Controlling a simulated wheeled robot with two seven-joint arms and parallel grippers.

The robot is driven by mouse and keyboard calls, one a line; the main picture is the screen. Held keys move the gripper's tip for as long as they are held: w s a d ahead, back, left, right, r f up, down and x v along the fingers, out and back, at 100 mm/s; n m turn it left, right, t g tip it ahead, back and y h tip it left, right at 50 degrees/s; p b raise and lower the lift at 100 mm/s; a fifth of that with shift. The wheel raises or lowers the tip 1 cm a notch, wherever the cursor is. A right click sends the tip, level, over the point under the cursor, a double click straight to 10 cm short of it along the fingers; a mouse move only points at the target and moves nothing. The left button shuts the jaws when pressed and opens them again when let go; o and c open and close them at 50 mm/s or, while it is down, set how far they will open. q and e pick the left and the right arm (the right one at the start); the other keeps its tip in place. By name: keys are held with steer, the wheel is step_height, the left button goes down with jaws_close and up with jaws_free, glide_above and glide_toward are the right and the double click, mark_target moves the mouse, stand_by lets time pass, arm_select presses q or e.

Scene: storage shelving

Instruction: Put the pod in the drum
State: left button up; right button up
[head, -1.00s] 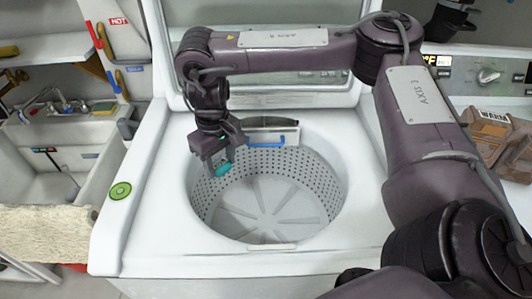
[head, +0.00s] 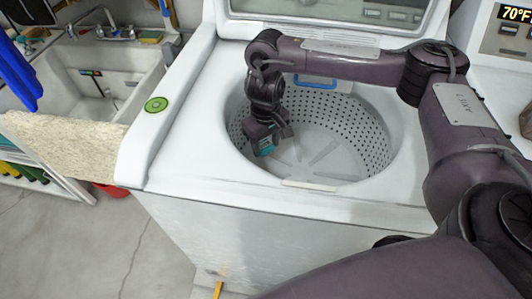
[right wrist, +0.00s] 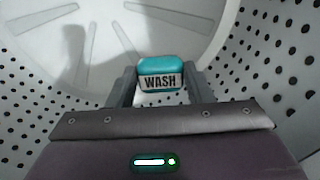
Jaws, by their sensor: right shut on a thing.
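The pod (right wrist: 160,68) is a small teal block with a white label reading "WASH". In the right wrist view it sits between the two fingers of my right gripper (right wrist: 161,84), which is shut on it. In the head view, my right gripper (head: 266,145) points down inside the opening of the washer's drum (head: 350,120), near its left wall, with the teal pod (head: 266,148) at its tip. The drum has a perforated wall and a ribbed floor, and the pod is held above that floor. My left gripper is not in view.
The raised lid (head: 340,12) stands behind. A sink (head: 105,70) and a beige towel (head: 65,143) are to the left.

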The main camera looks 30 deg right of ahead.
step_height(320, 180, down, 3)
steer(key=shift+s+b, duration=0.1)
steer(key=shift+b, duration=0.5)
steer(key=shift+f, duration=0.2)
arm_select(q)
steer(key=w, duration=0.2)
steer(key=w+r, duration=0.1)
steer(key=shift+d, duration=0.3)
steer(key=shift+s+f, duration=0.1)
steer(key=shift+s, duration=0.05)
arm_select(e)
steer(key=shift+f, duration=0.5)
steer(key=o, duration=0.9)
steer(key=shift+o, duration=0.2)
